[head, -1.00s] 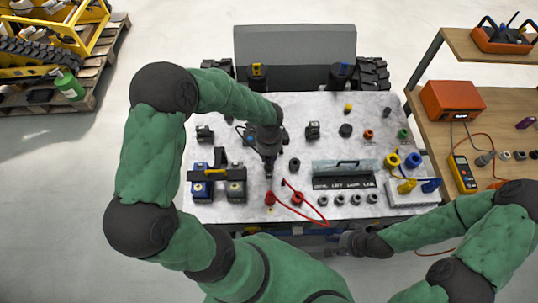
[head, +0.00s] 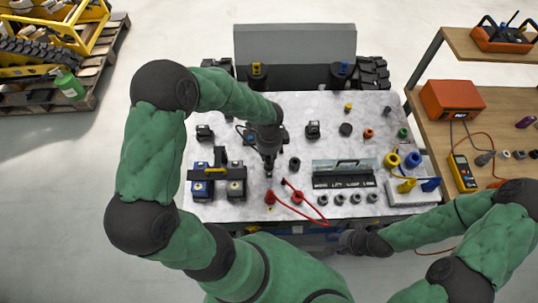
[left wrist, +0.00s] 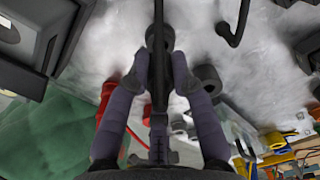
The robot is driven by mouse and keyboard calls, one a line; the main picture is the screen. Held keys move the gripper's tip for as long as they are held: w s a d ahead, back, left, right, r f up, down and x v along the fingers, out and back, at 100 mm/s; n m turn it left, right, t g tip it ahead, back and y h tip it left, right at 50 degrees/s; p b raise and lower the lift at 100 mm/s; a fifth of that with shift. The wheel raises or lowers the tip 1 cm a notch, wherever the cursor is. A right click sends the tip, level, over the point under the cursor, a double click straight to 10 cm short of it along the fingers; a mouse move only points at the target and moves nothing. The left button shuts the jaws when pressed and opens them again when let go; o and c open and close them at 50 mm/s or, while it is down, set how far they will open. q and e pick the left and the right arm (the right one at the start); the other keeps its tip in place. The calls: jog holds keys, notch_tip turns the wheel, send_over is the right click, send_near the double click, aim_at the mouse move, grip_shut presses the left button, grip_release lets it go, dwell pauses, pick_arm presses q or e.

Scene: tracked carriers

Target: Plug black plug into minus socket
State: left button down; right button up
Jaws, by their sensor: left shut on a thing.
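My left gripper (head: 268,170) points down over the grey worktop, left of its middle. In the left wrist view its fingers (left wrist: 160,62) are closed on the black plug (left wrist: 160,38), with a dark cable running down between them. A dark round socket (head: 294,163) stands just right of the gripper; a dark ring also shows beside the fingers (left wrist: 206,80). I cannot tell which socket is minus, or whether the plug touches one. My right gripper (head: 350,242) is at the worktop's front edge, too small and dark to read.
Red connectors (head: 297,197) with a looping red cable lie in front of my left gripper. Blue and grey battery-like blocks (head: 236,188) stand to the left. A labelled panel (head: 343,178), several grey sockets (head: 355,199) and a white block with blue and yellow parts (head: 408,197) are right.

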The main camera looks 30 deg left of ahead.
dwell(0.6)
pick_arm(q)
jog(key=shift+f+b, duration=0.75)
jog(key=shift+f, duration=0.6)
dwell(1.5)
jog(key=c, duration=1)
grip_release()
notch_tip(320, 180, up, 12)
jog(key=shift+r, duration=0.1)
